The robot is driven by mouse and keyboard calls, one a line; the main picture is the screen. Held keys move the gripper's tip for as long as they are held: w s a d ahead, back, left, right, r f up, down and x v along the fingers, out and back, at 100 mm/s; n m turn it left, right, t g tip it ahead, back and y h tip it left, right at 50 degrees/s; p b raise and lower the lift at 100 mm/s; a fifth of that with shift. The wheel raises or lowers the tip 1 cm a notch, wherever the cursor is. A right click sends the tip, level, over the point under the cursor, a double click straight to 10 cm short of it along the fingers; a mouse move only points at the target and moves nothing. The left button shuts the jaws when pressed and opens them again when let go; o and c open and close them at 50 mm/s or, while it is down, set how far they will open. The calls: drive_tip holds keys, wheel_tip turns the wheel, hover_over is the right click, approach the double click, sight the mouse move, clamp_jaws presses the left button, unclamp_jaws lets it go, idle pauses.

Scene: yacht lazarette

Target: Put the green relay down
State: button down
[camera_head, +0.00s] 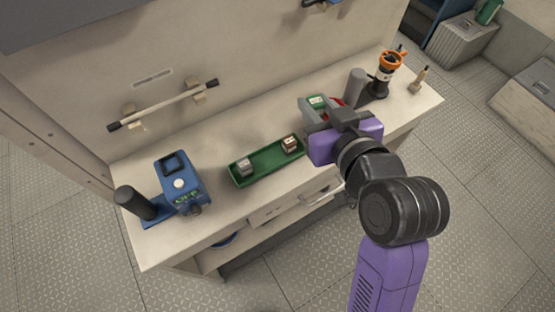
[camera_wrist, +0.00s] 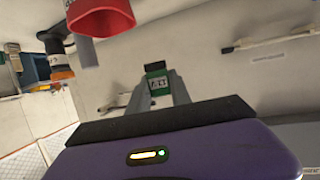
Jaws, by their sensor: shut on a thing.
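The green relay (camera_head: 317,101) has a pale labelled face. My gripper (camera_head: 316,109) is shut on it above the right half of the workbench. In the wrist view the green relay (camera_wrist: 157,85) sits between the two grey fingers, with its label facing the camera. A green tray (camera_head: 262,176) lies on the bench to the left of my gripper. It holds a grey relay-like block at its left end and a brown-red one at its right end, with a bare stretch between them. Whether the held relay touches anything below is hidden.
A red object (camera_head: 338,102) is close behind my gripper; it looms large in the wrist view (camera_wrist: 100,20). A grey cylinder (camera_head: 355,86) and an orange-topped device (camera_head: 390,64) stand to the right. A blue device (camera_head: 183,184) stands at the left. A rail (camera_head: 165,104) is on the wall.

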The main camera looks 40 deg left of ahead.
sight(268, 161)
drive_tip(key=s+a+r+n+g+y, duration=0.1)
drive_tip(key=s+a+r+n+g, duration=0.15)
drive_tip(key=s+a+r, duration=0.3)
drive_tip(key=f, duration=1.3)
drive_tip(key=s+f, duration=0.1)
drive_tip(key=f, duration=0.6)
drive_tip(key=shift+s+a, duration=0.1)
drive_tip(key=shift+a, duration=0.3)
drive_tip(key=shift+f, duration=0.15)
drive_tip(key=c, duration=1.2)
unclamp_jaws()
drive_tip(key=shift+b, duration=0.3)
drive_tip(key=shift+o, duration=0.2)
drive_tip(key=shift+r, duration=0.25)
drive_tip(key=b+v, duration=0.1)
drive_tip(key=v, duration=1.1)
drive_tip(key=shift+f, duration=0.3)
